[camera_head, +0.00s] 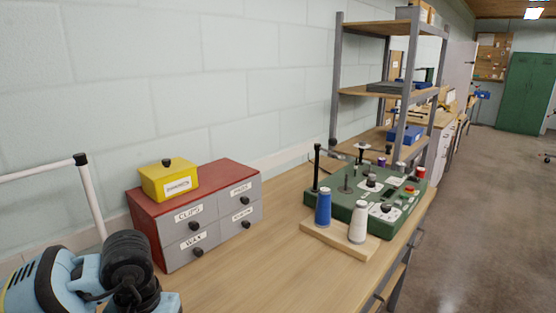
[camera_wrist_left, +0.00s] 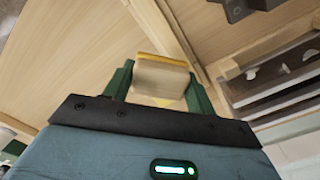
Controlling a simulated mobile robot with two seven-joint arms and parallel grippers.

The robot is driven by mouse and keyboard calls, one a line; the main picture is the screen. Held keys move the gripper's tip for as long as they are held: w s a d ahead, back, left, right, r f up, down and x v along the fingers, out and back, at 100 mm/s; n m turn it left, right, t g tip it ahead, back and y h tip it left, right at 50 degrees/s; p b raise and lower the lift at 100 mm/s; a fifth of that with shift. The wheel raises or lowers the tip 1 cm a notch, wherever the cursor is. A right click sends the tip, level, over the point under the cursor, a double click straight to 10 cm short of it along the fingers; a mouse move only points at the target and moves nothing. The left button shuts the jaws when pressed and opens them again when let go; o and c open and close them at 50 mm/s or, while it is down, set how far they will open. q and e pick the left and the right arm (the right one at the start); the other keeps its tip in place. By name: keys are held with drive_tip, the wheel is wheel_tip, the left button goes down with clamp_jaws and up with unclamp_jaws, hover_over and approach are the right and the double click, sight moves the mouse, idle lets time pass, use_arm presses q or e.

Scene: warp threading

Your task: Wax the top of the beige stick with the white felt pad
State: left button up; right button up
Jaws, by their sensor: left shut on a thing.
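My left gripper (camera_wrist_left: 160,85) shows in the left wrist view, with its dark green fingers shut on a pale cream block with a yellow-tan far edge, which looks like the white felt pad (camera_wrist_left: 160,76). A small yellow patch shows below the block, between the fingers. I cannot make out the beige stick for certain in either view. In the head view my left arm is at the lower left, and its fingertips are not visible. My right gripper is in neither view.
A red and grey drawer cabinet (camera_head: 213,223) with a yellow box (camera_head: 169,181) on top stands on the wooden bench (camera_head: 285,248). A green machine (camera_head: 368,205) stands to its right, with blue (camera_head: 323,208) and white (camera_head: 358,224) spools in front. Bench between is clear.

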use_arm(q)
drive_tip(key=s, duration=0.2)
drive_tip(key=s+d, duration=0.1)
drive_tip(key=s, duration=0.1)
drive_tip(key=shift+s, duration=0.15)
idle(0.4)
